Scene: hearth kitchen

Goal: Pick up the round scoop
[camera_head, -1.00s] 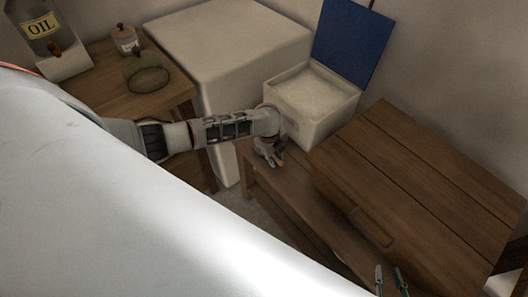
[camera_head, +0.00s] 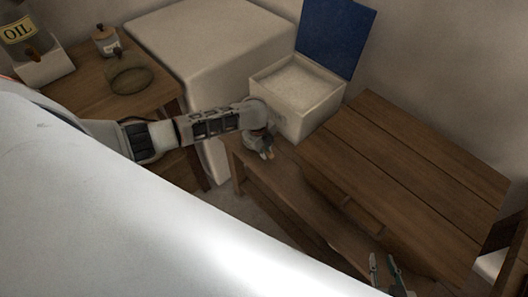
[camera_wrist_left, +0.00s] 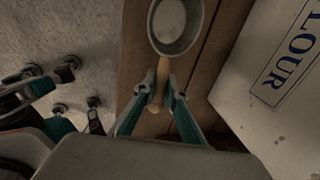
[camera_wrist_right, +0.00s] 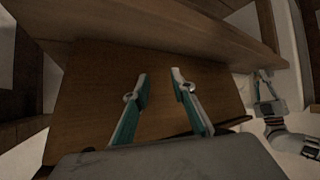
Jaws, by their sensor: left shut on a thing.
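The round scoop (camera_wrist_left: 172,24) shows in the left wrist view, with a grey metal bowl and a light wooden handle. My left gripper (camera_wrist_left: 160,98) is shut on the scoop's handle, one finger on each side, above the wooden bench. In the head view my left gripper (camera_head: 266,152) is beside the open flour box, and the scoop cannot be made out there. My right gripper (camera_wrist_right: 161,86) is open and empty, with bare wood between and below its fingers. It also shows at the bottom of the head view (camera_head: 385,264).
The white flour box (camera_head: 306,108) stands open with its blue lid (camera_head: 337,36) raised. A wooden chest (camera_head: 425,185) lies to its right and a low bench (camera_head: 270,180) in front. A side table (camera_head: 90,85) holds a small jar (camera_head: 106,42) and an oval dish (camera_head: 130,80).

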